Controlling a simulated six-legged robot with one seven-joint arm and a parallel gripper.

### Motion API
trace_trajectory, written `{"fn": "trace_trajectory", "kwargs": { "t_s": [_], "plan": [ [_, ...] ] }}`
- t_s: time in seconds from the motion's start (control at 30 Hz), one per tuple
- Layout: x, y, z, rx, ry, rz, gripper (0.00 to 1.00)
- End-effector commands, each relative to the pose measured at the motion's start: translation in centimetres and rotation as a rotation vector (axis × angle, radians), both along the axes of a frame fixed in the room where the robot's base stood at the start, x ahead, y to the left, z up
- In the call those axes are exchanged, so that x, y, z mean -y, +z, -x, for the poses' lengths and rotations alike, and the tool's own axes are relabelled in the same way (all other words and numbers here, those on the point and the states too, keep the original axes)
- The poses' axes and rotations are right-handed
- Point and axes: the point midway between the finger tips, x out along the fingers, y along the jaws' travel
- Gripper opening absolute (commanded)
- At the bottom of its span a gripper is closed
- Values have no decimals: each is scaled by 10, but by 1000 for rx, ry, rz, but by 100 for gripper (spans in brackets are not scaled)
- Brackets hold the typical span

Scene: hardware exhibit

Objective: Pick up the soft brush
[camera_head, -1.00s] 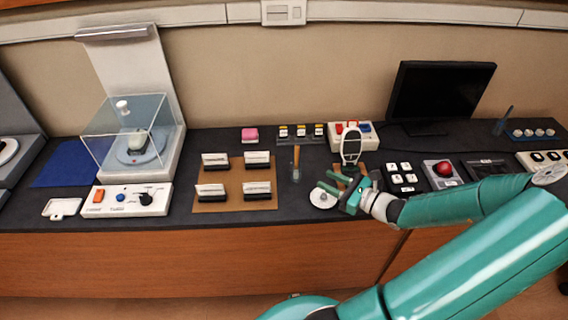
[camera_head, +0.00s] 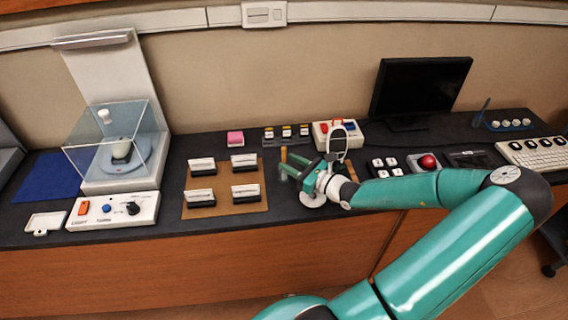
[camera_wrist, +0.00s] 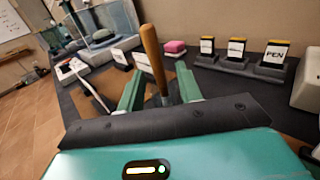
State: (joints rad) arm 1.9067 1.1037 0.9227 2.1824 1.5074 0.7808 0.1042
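The brush (camera_head: 284,154) stands upright on the dark counter, with its wooden handle up. In the wrist view its handle (camera_wrist: 151,48) rises between my two green fingers, leaning slightly in the picture. Its lower end is partly hidden by my gripper, so I cannot see the bristles. My gripper (camera_head: 291,166) is at the brush, low over the counter. In the wrist view the fingers (camera_wrist: 160,88) are apart, with gaps visible beside the handle; I see no clear contact.
A brown board (camera_head: 222,207) with several card holders lies to the left. A pink block (camera_head: 235,138) and labelled small blocks (camera_head: 286,132) stand behind. A round-topped upright mirror-like stand (camera_head: 338,140) is close to the right of my gripper. A monitor (camera_head: 420,88) stands further right.

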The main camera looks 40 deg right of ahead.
Motion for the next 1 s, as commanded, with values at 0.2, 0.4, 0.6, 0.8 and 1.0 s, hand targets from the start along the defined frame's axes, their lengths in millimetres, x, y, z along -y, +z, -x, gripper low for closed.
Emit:
{"fn": "trace_trajectory", "kwargs": {
  "t_s": [0.2, 0.4, 0.6, 0.8, 1.0],
  "plan": [
    [-8, -1, -27, 0, 2, -2, 35],
    [-8, -1, -29, -1, 1, -1, 35],
    [-8, -1, -28, -1, 1, -1, 4],
    [-8, -1, -28, -1, 1, -1, 0],
    [-8, 0, -28, -1, 1, 0, 0]
  ]
}}
